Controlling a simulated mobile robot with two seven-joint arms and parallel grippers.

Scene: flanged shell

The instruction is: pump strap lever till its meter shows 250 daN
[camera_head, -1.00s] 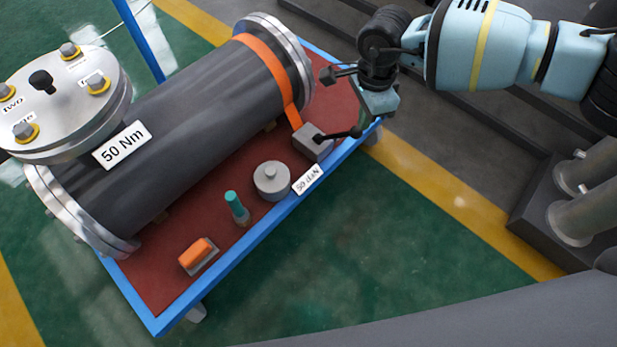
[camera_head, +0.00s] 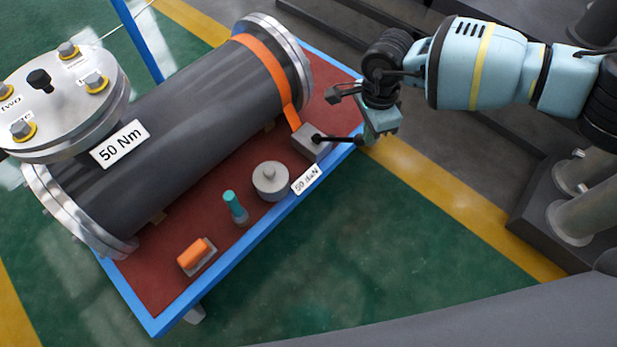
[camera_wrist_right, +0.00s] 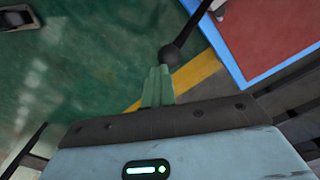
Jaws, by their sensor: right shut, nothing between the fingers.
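The strap lever (camera_head: 340,139) is a black arm with a dark knob, coming out of a grey ratchet block (camera_head: 312,147) at the tray's right edge. An orange strap (camera_head: 272,70) runs from the block over the dark cylinder (camera_head: 185,125). The meter label (camera_head: 306,179) appears to read 50 daN. My right gripper (camera_head: 366,140) is shut and empty, its fingertips at the lever's outer end. In the right wrist view the black knob (camera_wrist_right: 170,54) is just beyond the shut green fingers (camera_wrist_right: 158,85); contact is unclear. My left gripper is out of view.
The red tray (camera_head: 160,285) with a blue rim also holds a grey round weight (camera_head: 271,183), a teal-topped tool (camera_head: 234,206) and an orange block (camera_head: 196,252). A bolted lid (camera_head: 60,110) and a 50 Nm label (camera_head: 120,144) are at left. Green floor right of the tray is clear.

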